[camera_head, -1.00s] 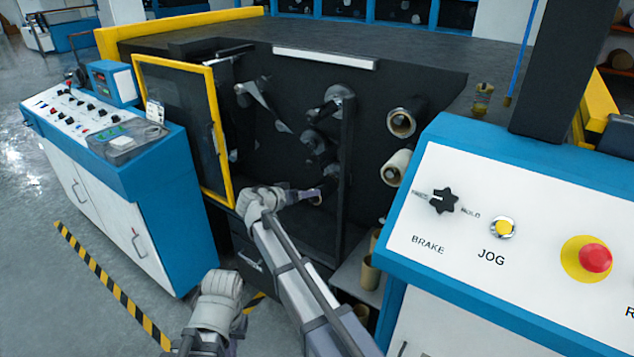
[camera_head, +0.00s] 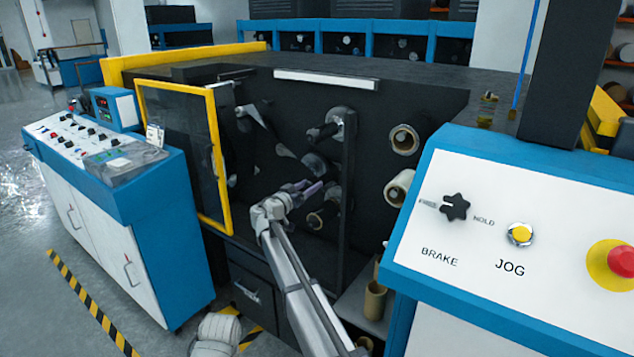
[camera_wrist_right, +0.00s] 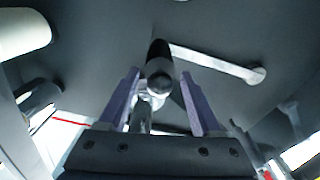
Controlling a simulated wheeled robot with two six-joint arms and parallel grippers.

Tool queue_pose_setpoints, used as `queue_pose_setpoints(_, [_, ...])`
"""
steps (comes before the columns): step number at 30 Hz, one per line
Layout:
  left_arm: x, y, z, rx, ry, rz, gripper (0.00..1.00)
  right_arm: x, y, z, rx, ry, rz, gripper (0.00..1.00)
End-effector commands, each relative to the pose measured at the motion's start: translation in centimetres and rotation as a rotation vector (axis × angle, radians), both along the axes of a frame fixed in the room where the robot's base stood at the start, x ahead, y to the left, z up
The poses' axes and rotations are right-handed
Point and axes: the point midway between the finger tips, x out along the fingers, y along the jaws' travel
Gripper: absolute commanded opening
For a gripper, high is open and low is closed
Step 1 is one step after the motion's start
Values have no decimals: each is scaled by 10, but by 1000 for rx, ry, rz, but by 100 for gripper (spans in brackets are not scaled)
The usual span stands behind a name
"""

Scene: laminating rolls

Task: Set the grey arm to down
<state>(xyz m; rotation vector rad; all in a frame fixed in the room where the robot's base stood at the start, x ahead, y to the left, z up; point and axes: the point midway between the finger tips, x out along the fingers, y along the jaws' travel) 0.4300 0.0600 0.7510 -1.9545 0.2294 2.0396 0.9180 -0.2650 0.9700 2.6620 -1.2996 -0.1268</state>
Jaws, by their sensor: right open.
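The grey arm (camera_wrist_right: 215,63) shows in the right wrist view as a flat pale bar, its rounded right end at a pivot on the dark machine panel. A black knob (camera_wrist_right: 159,60) with a round end stands out near its left end. My right gripper (camera_wrist_right: 160,77) is open, its two purple fingers on either side of the knob in the picture. I cannot tell whether they touch it. In the head view the right gripper (camera_head: 316,187) is inside the machine front, where I cannot pick out the grey arm clearly.
A yellow-framed door (camera_head: 213,150) stands left of my right arm. Pale rolls (camera_head: 398,188) sit to its right. A blue-edged panel (camera_head: 490,235) with brake, jog and red buttons fills the right, and a control desk (camera_head: 105,150) stands at left.

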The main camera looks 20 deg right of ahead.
Motion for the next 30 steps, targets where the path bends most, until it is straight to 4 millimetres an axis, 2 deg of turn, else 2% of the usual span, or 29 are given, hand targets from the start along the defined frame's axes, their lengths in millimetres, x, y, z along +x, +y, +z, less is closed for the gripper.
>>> queue_pose_setpoints(3, [0,0,0,0,0,0,0,14,-17,0,0,0,-2,65])
queue_pose_setpoints(9, [0,0,0,0,0,0,0,28,-35,0,1,0,-1,65])
queue_pose_setpoints(17, [0,0,0,0,0,0,0,29,-37,0,1,1,0,65])
queue_pose_setpoints(30, [0,0,0,0,0,0,0,29,-37,0,1,1,0,18])
